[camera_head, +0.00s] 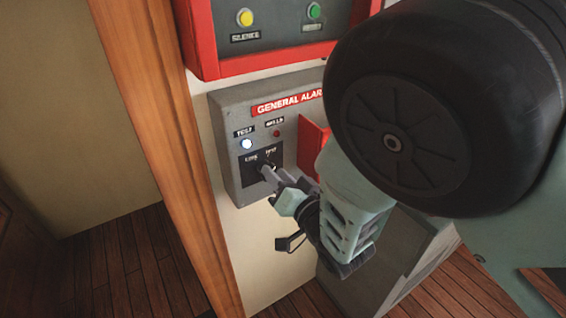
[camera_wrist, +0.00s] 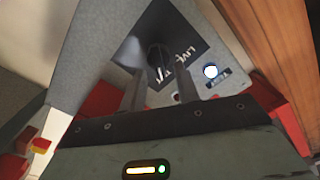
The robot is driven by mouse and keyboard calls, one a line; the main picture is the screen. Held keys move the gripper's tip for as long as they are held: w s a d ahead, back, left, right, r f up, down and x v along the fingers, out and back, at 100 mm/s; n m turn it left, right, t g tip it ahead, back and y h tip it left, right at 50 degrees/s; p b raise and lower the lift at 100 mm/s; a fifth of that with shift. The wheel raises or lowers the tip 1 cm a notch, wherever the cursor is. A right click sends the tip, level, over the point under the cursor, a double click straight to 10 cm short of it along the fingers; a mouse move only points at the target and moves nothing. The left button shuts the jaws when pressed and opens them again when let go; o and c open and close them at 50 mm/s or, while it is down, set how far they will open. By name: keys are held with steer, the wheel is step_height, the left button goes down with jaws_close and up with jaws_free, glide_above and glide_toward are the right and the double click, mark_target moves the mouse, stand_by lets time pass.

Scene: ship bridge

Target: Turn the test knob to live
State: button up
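The test knob (camera_wrist: 158,58) is dark and sits on a black plate (camera_wrist: 183,20) with a LIVE label on the grey General Alarm box (camera_head: 226,117). In the head view the plate (camera_head: 252,158) carries two small labels, and my gripper (camera_head: 266,172) covers much of the knob. In the wrist view my gripper (camera_wrist: 160,78) has its two fingers apart, with the knob between and just beyond their tips. I see no clear contact. Which label the knob points to cannot be told. The lamp under TEST (camera_head: 246,143) glows white.
A dark red lamp (camera_head: 277,134) is under BELLS. A red part (camera_head: 311,145) juts from the box right of the knob, close to my arm. A red panel (camera_head: 200,55) with yellow and green buttons is above. A wooden post (camera_head: 160,120) stands left.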

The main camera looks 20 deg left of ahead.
steer(key=shift+w+a, duration=0.25)
jaws_close()
steer(key=shift+n+b, duration=0.3)
steer(key=shift+b, duration=0.05)
steer(key=shift+s+a+n+b, duration=0.1)
steer(key=shift+s+n+b, duration=0.05)
steer(key=shift+n+b, duration=1.95)
steer(key=shift+s+a+n+b, duration=0.15)
steer(key=shift+n+b, duration=1.55)
steer(key=shift+n, duration=0.65)
steer(key=shift+s+a+n+b, duration=0.1)
steer(key=shift+s+n+b, duration=0.05)
steer(key=shift+n+b, duration=1.95)
steer(key=shift+n, duration=0.35)
